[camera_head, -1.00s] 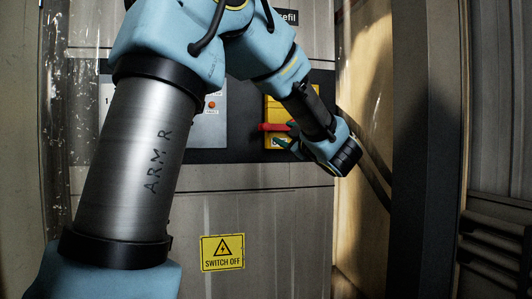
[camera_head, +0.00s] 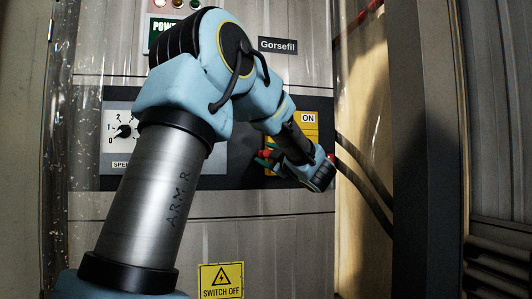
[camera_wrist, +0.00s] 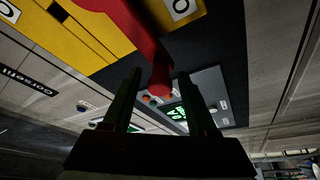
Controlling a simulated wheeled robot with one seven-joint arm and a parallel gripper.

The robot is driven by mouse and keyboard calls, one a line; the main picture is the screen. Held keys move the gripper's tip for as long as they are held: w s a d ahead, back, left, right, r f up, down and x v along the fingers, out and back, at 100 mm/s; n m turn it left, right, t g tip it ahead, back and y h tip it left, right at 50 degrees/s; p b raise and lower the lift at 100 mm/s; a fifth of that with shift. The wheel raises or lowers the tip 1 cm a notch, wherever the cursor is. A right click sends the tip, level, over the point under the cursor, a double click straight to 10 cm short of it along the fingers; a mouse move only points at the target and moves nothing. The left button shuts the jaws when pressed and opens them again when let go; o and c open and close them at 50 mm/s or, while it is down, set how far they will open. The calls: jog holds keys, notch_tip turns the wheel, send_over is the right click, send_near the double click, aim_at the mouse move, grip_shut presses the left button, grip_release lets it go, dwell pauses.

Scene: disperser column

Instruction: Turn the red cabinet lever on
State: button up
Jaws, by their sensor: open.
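The red lever (camera_wrist: 150,48) is in front of the yellow panel (camera_wrist: 85,38) in the wrist view, its rounded end near the gap between my fingertips. My gripper (camera_wrist: 160,76) is open, with one dark finger on each side of the gap. Whether either finger touches the lever I cannot tell. In the head view, my gripper (camera_head: 269,161) is at the lower left of the yellow panel (camera_head: 305,128), which carries an "ON" label. A bit of red lever (camera_head: 264,154) shows beside the fingers; my wrist hides most of the rest.
A grey panel with a speed dial (camera_head: 123,131) is on the left, partly behind my arm. Indicator lamps (camera_head: 177,4) are above it. A yellow "SWITCH OFF" sign (camera_head: 220,281) is below. Dark cables (camera_head: 365,174) run at the right, near a dark post (camera_head: 425,150).

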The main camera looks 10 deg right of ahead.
jog(key=shift+w+a, duration=0.1)
jog(key=shift+c, duration=0.2)
grip_shut()
dwell(1.2)
